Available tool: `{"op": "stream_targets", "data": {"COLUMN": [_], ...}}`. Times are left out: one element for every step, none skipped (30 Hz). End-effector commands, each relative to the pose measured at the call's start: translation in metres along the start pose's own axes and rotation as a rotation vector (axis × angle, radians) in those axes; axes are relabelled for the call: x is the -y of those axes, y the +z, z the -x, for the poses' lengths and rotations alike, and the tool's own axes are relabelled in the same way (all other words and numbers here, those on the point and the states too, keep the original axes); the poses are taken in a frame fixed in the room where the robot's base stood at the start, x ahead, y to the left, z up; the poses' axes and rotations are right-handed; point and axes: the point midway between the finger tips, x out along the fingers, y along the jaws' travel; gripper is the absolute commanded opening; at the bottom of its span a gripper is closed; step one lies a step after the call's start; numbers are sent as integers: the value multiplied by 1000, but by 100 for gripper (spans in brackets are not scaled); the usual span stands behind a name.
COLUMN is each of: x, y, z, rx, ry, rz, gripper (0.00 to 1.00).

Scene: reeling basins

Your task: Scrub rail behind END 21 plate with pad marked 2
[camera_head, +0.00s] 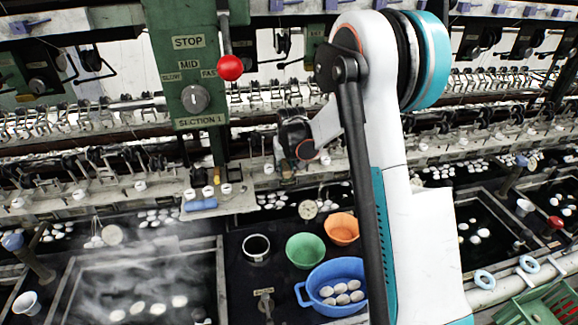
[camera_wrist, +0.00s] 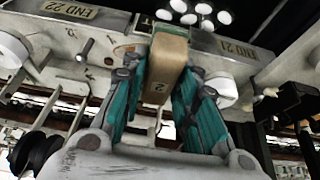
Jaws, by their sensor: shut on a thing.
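In the wrist view, my gripper (camera_wrist: 166,75) has its teal fingers shut on a tan block-shaped pad (camera_wrist: 156,88), which bears a "2" on its near end. The END 21 plate (camera_wrist: 235,48) is at the upper right, on a pale metal rail (camera_wrist: 207,42). The pad's far end lies over or close to this rail, left of the plate; I cannot tell whether they touch. In the head view, my gripper (camera_head: 292,150) is small and dark, low over the bench behind the basins, and the pad cannot be made out.
The END 22 plate (camera_wrist: 70,9) is at the upper left in the wrist view. In the head view, a green control box (camera_head: 190,65) with a red-knobbed lever (camera_head: 230,67) stands left of my arm. A blue basin (camera_head: 338,287), green bowl (camera_head: 305,250) and orange bowl (camera_head: 342,228) sit in front.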

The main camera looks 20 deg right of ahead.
Motion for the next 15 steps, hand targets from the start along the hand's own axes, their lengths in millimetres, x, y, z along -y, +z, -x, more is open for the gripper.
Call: {"op": "stream_targets", "data": {"x": [-1, -2, -3, -4, -6, -9, -10, -12, -15, -17, -19, -21, -23, -25, -28], "y": [0, 0, 0, 0, 0, 0, 0, 0, 0, 0, 0, 1, 1, 1, 1], "z": [0, 0, 0, 0, 0, 0, -1, -1, -1, -1, -1, -1, -1, -2, -2], "rx": [0, 0, 0, 0, 0, 0, 0, 0, 0, 0, 0, 0, 0, 0, 0], "ry": [0, 0, 1, 1, 1, 1, 1, 1, 1, 1, 1, 1, 1, 1, 1], "rz": [-1, -1, -1, -2, -2, -3, -3, -3, -3, -2, -2, -2, -2, -2, -3], "gripper": [9, 9, 9, 9, 9, 9, 9, 9, 9, 9, 9, 9, 9, 9, 9]}}
